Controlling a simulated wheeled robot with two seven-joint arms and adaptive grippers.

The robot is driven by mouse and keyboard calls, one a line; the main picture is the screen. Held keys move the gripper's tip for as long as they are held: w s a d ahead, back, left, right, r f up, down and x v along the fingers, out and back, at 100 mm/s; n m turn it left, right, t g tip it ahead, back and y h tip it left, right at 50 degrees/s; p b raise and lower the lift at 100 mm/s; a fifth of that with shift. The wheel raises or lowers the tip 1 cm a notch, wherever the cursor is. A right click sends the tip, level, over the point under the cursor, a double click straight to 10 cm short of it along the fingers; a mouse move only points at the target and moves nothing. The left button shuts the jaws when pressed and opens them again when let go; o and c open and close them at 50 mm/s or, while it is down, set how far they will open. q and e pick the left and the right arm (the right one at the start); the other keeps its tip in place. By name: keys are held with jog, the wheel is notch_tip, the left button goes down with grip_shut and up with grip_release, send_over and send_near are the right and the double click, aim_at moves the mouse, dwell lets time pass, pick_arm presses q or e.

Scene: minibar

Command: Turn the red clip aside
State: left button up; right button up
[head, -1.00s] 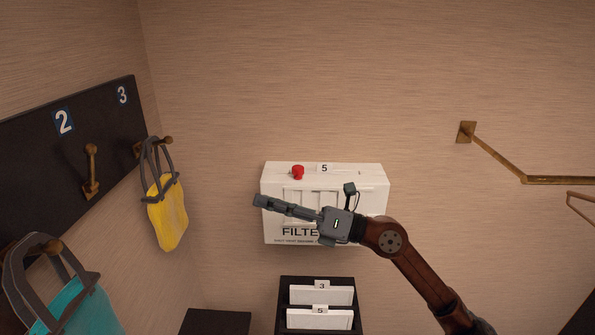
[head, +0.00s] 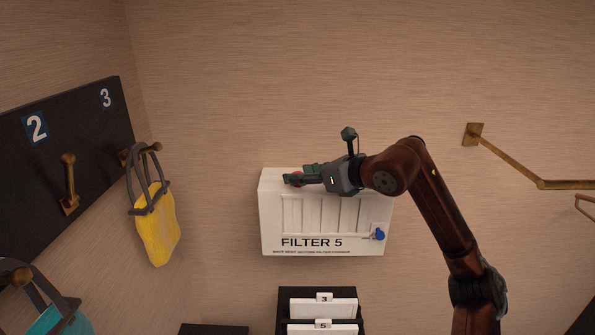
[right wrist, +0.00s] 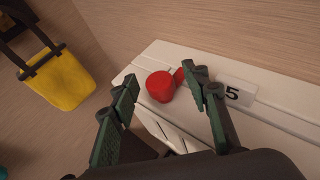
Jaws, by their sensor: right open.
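The red clip (right wrist: 161,86) is a round red knob with a short red tab, on top of the white filter box (head: 273,222) on the wall. In the right wrist view it lies between and just beyond the two open fingertips, its tab close to the right-hand finger. My right gripper (right wrist: 160,82) is open and empty. In the head view my right gripper (head: 298,176) reaches in from the right over the box top and mostly covers the red clip (head: 298,178). I cannot tell whether a finger touches the clip. My left gripper is not in view.
A blue knob (head: 380,234) is on the box's lower right front. A yellow bag (head: 158,228) hangs from a hook at left, beside a dark hook board (head: 95,135). Below stands a black rack (head: 284,300) with white cards. A brass rail (head: 510,165) is on the right wall.

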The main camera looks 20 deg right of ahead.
jog(key=shift+w+a+f, duration=0.25)
jog(key=shift+w, duration=0.35)
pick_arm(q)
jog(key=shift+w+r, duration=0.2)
pick_arm(e)
jog(key=shift+c, duration=0.7)
grip_shut()
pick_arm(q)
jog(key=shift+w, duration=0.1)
